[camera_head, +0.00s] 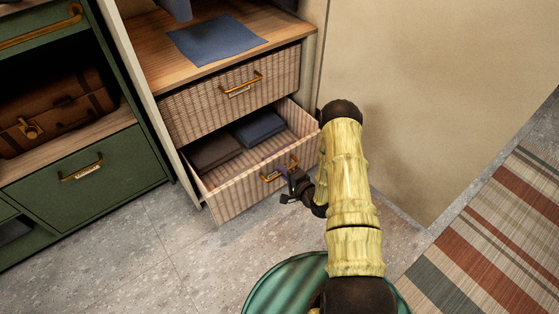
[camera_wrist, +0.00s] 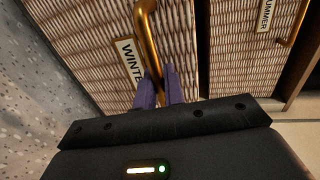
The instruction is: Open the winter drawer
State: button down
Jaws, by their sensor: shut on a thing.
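The winter drawer (camera_head: 240,197) is the lower wicker-fronted drawer, and it is pulled out with its inside showing. Dark brown folded cloth and blue folded cloth (camera_head: 259,128) lie in it. Its label, reading "WINTE" with the rest hidden, shows in the wrist view (camera_wrist: 130,62). My gripper (camera_head: 290,180) is at the drawer's front. In the wrist view its purple fingers (camera_wrist: 159,90) are shut on the brass handle (camera_wrist: 150,35).
The upper wicker drawer (camera_head: 210,105) is shut; its label reads "SUMMER" in the wrist view (camera_wrist: 264,16). A green cabinet (camera_head: 95,185) with a suitcase (camera_head: 55,110) stands at left. Grey floor (camera_head: 150,260) in front is clear. A striped rug (camera_head: 500,230) lies at right.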

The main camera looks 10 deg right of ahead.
jog(key=shift+f+p+v, duration=0.15)
jog(key=shift+p+v, duration=0.05)
jog(key=shift+v, duration=0.5)
jog(key=shift+f+p+v, duration=0.15)
jog(key=shift+p+v, duration=0.05)
jog(key=shift+v, duration=0.45)
jog(key=shift+d, duration=0.15)
jog(key=c, duration=1.6)
grip_release()
jog(key=shift+o, duration=0.2)
jog(key=p+v, duration=0.7)
jog(key=v, duration=1)
jog(key=shift+s, duration=0.2)
